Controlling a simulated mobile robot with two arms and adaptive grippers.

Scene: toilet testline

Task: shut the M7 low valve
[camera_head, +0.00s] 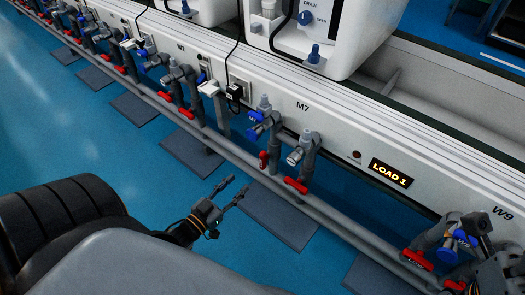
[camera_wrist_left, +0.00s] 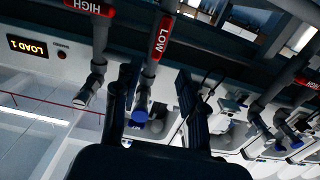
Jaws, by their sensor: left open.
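The M7 low valve has a red lever (camera_head: 263,160), lying along its grey pipe, below the M7 label (camera_head: 303,106). In the left wrist view its red lever (camera_wrist_left: 162,38) reads LOW and also runs along the pipe. My left gripper (camera_head: 235,187) is open and empty, left of and below this lever in the head view. In the wrist view its two fingers stand apart on either side of the low pipe, with the lever beyond the fingertips. A dark part at the lower right edge of the head view may be my right gripper; its jaws are unclear.
The M7 high valve's red lever (camera_head: 295,185) lies across its pipe beside the low one. A blue knob (camera_head: 257,116) sits above the low lever. A long grey pipe (camera_head: 330,218) runs beneath. Dark mats (camera_head: 280,215) lie on the open blue floor.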

